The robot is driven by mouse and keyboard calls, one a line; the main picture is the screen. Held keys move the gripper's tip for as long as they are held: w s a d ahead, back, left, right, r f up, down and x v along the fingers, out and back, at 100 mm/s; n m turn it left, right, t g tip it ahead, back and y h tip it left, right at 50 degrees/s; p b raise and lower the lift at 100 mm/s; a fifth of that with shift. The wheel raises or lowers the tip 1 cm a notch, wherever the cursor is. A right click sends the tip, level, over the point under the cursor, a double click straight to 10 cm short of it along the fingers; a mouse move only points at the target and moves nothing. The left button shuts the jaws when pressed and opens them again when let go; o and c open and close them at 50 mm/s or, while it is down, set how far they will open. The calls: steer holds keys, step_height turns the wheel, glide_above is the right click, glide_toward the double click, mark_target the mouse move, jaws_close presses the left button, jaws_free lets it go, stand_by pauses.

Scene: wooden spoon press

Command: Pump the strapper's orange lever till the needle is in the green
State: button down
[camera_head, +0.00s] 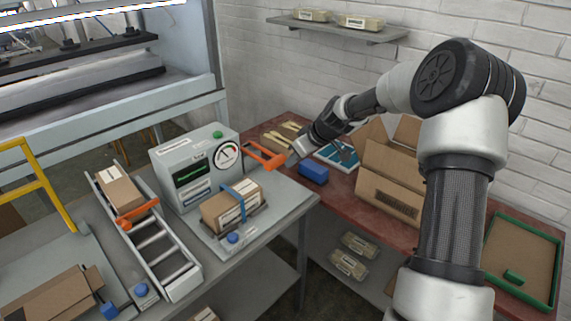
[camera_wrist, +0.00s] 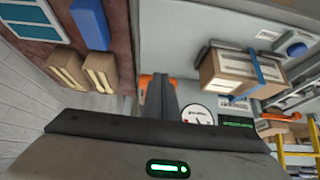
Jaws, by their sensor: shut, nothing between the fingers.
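The strapper (camera_head: 195,168) is a grey box on the bench with a round gauge (camera_head: 227,155) on its front. Its needle is too small to read against the coloured band; the gauge also shows in the wrist view (camera_wrist: 198,115). The orange lever (camera_head: 265,151) sticks out from the strapper's right side. My gripper (camera_head: 291,159) is shut and empty, close to the lever's outer end. In the wrist view the shut fingers (camera_wrist: 161,88) partly cover the lever, with orange (camera_wrist: 144,83) showing on both sides. I cannot tell whether they touch it.
A strapped carton (camera_head: 232,206) sits on the strapper's plate. A blue box (camera_head: 314,173) and an open cardboard box (camera_head: 388,190) stand on the red-brown table to the right. A roller track (camera_head: 160,245) lies left of the strapper. A shelf (camera_head: 337,30) hangs on the wall.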

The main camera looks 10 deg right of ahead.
steer(key=shift+s+d+r, duration=0.6)
steer(key=shift+s+r, duration=0.05)
steer(key=shift+s, duration=0.15)
steer(key=shift+s+d+r, duration=0.55)
steer(key=shift+s+r, duration=0.1)
steer(key=shift+s, duration=0.15)
stand_by(0.4)
